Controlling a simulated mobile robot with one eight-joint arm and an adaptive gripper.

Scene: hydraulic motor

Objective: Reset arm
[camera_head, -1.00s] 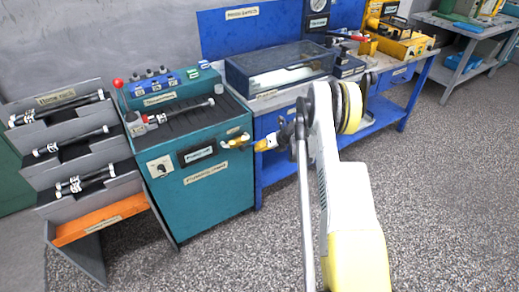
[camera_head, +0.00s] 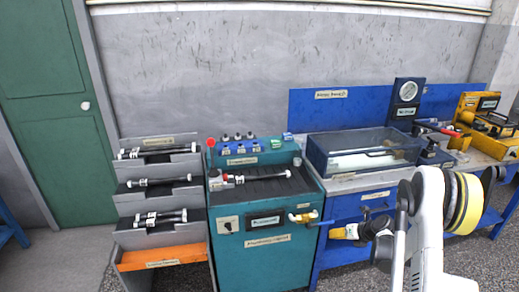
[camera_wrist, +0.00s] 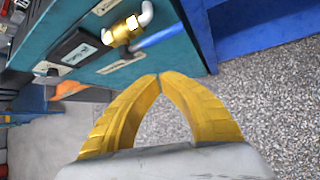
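My gripper (camera_head: 334,233) is in front of the teal hydraulic test bench (camera_head: 266,262), just right of and slightly below its brass valve (camera_head: 303,217). In the wrist view, the two yellow fingers of my gripper (camera_wrist: 160,78) meet at their tips with nothing between them. The brass valve (camera_wrist: 122,31), with a blue lever (camera_wrist: 165,36) and a pale elbow fitting, is beyond the fingertips, apart from them. My arm reaches in from the lower right of the head view.
A stepped rack (camera_head: 125,207) with several hoses stands left of the bench. A blue workbench (camera_head: 345,262) on the right carries a clear-lidded box (camera_head: 362,150), a gauge (camera_head: 408,92) and a yellow machine (camera_head: 485,122). Speckled floor (camera_wrist: 265,110) is open near the gripper.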

